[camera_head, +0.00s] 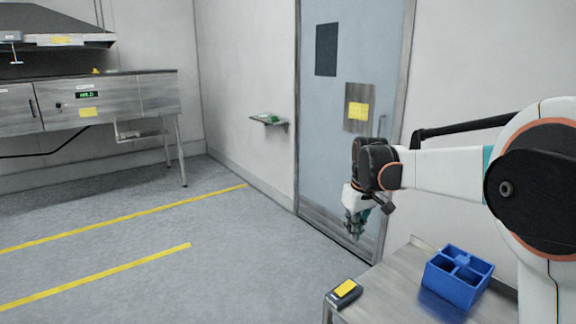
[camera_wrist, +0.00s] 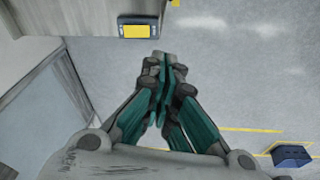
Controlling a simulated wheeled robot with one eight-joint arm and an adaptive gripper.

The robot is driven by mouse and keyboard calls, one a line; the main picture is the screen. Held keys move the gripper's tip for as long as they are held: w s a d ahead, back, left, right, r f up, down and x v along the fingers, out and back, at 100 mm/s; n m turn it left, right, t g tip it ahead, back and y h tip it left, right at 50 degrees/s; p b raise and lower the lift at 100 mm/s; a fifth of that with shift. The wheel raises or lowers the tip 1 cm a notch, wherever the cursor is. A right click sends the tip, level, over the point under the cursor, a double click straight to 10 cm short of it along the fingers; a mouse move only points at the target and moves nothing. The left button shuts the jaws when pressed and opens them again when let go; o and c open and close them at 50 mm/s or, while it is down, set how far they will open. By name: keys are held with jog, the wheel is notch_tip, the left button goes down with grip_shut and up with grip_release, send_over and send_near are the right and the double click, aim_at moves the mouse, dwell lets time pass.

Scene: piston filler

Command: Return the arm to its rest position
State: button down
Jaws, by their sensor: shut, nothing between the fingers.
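My arm reaches in from the right in the head view, with my gripper (camera_head: 355,232) hanging downward in front of the grey door (camera_head: 336,130). In the wrist view my gripper (camera_wrist: 165,68) has its teal fingers together, with nothing between them. It is over the floor, apart from every surface.
A metal table (camera_head: 400,290) at the lower right carries a blue divided bin (camera_head: 458,278) and a dark device with a yellow label (camera_head: 344,293). A steel machine (camera_head: 105,98) stands at the left. A small wall shelf (camera_head: 269,121) is beside the door.

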jog(key=s+r+m+t, duration=0.1)
jog(key=s+r, duration=0.4)
jog(key=s, duration=0.5)
jog(key=s+d+f+m+t, duration=0.1)
jog(key=s+f+m+t, duration=0.1)
jog(key=s, duration=1)
jog(key=s+f+m+t, duration=0.1)
jog(key=s+f+t, duration=0.1)
jog(key=s, duration=1)
jog(key=shift+s+d+f+m, duration=0.3)
jog(key=shift+d+f+m, duration=0.1)
jog(key=shift+f, duration=0.1)
